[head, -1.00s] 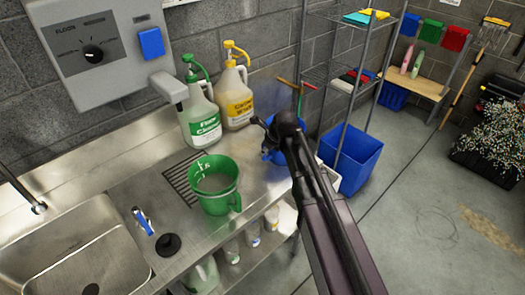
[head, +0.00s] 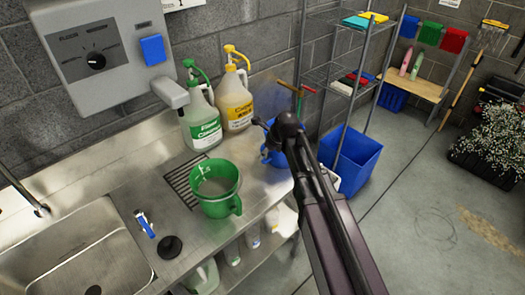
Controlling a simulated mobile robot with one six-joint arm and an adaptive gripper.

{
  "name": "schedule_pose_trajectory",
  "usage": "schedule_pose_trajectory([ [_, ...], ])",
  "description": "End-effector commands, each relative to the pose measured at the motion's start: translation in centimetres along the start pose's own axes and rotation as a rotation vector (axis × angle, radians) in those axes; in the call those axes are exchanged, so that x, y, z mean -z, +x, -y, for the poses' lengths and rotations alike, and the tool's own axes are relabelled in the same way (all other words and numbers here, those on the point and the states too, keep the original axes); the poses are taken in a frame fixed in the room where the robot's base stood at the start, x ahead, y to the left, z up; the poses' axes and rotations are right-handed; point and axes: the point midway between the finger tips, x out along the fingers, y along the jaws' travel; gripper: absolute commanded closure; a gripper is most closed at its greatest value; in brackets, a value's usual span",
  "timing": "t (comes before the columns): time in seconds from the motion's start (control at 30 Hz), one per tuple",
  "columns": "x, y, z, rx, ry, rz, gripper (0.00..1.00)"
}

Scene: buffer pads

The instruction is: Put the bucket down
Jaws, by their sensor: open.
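A blue vessel (head: 275,157), which looks like the bucket, is at the right end of the steel counter (head: 185,235), beside the end of my arm. My arm covers much of it. I cannot tell whether its base touches the counter. My gripper (head: 264,151) is at the blue vessel and open; its fingers are mostly hidden. A green jug with a handle (head: 217,187) stands upright on the counter to the left, apart from my arm.
Green-topped (head: 201,122) and yellow-topped (head: 236,100) pump bottles stand against the wall. A sink (head: 70,255) is at left. A wire rack (head: 345,60) and blue bin (head: 352,160) stand at right. Bottles fill the shelf below.

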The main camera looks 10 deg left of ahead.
Motion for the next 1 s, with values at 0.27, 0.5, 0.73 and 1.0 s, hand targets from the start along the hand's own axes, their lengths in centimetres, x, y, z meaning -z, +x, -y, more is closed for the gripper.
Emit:
schedule_pose_trajectory([
  [0.27,-0.1,-3.1,0.0,0.000,0.002,0.000,0.43],
  [0.5,-0.1,-5.3,0.0,0.000,0.002,0.000,0.43],
  [0.73,-0.1,-7.4,0.0,0.000,0.001,0.000,0.43],
  [1.0,-0.1,-9.5,0.0,0.000,0.001,-0.001,0.43],
])
